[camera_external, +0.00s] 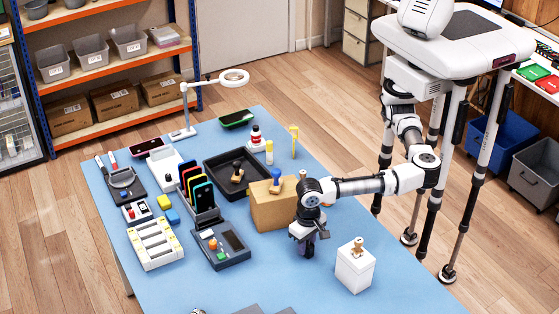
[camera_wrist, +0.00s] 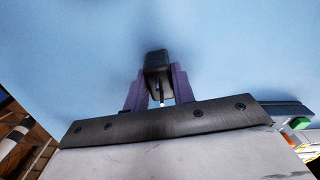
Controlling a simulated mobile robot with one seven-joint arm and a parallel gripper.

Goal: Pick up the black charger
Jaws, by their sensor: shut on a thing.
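The black charger (camera_wrist: 157,66) is between the two purple fingers of my gripper (camera_wrist: 157,82) in the wrist view. The fingers are shut on its sides. A small pale tip shows at its lower end. In the external view my gripper (camera_external: 308,248) points down over the blue table, just right of the cardboard box. The charger cannot be made out there. I cannot tell whether it touches the table.
The blue table (camera_external: 300,290) is clear in front of my gripper. A cardboard box (camera_external: 272,213) stands close on the left, and a white box (camera_external: 354,273) with a stamp on top stands to the right. A grey tray (camera_external: 236,259) with small parts lies further left.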

